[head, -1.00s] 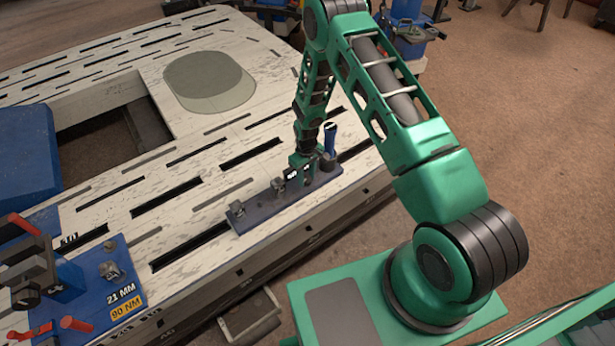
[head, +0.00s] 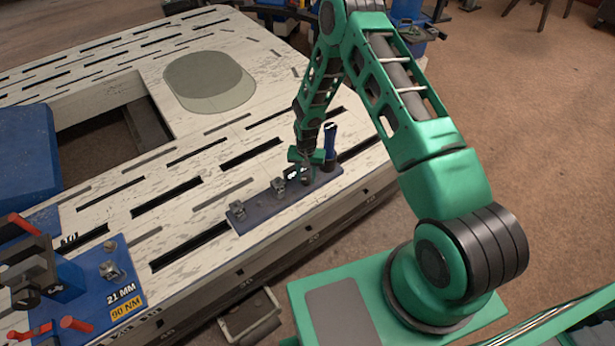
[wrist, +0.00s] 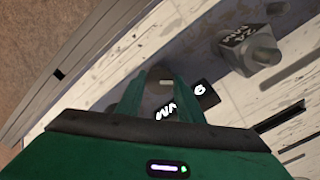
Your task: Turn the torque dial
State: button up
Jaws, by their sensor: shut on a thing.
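The torque dial is a small grey round knob (wrist: 160,82) with a pale mark, between my fingertips in the wrist view. My gripper (wrist: 162,98) is shut on it from above. A black label with white characters (wrist: 172,108) lies beside the dial, partly hidden by my fingers. In the head view my gripper (head: 306,168) is low over the right half of the dark blue strip plate (head: 262,211), which lies along the bench's near edge. The dial itself is mostly hidden there by the gripper.
A blue upright handle (head: 329,142) stands close to the right of my gripper. Grey fittings (head: 278,185) stand on the strip to the left. A blue fixture with red handles (head: 75,290) is at the far left. The pale slotted bench (head: 215,140) is clear behind the strip.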

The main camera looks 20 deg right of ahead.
aim_at(307, 178)
jog(key=shift+w+r+m, duration=0.1)
jog(key=shift+w+m, duration=0.15)
jog(key=shift+m, duration=0.45)
jog(key=o, duration=1.1)
jog(key=shift+s, duration=0.15)
jog(key=shift+c, duration=0.2)
notch_tip(307, 178, up, 11)
jog(key=shift+f, duration=0.2)
jog(key=shift+d+r, duration=0.1)
